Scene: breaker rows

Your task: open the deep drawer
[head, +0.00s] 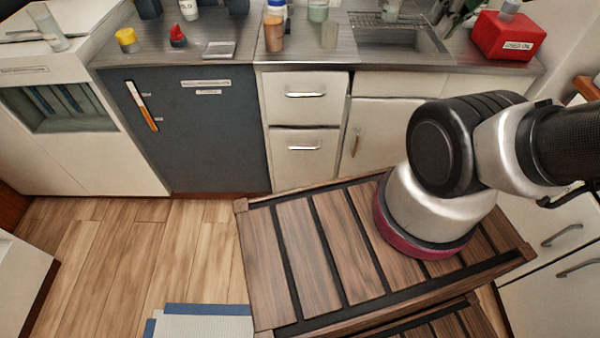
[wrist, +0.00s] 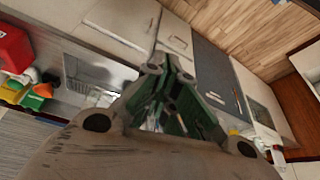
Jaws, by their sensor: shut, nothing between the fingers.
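Two white drawer fronts are stacked in the counter left of the sink: an upper one (head: 305,92) and a lower one (head: 304,172), which looks the taller. Each has a metal bar handle, and both fronts sit flush with the cabinet. I cannot tell for sure which is the deep drawer. In the wrist view, my gripper (wrist: 167,105) is shut and empty, with white cabinet fronts (wrist: 173,35) beyond it. It does not touch any handle that I can see. In the head view, only part of my arm shows at the right; my gripper is out of frame.
A dark grey door (head: 205,130) with an orange handle is left of the drawers; a white cupboard door (head: 375,135) is right. A slatted wooden platform (head: 300,235) shows in front. A red box (head: 507,36) stands on the counter.

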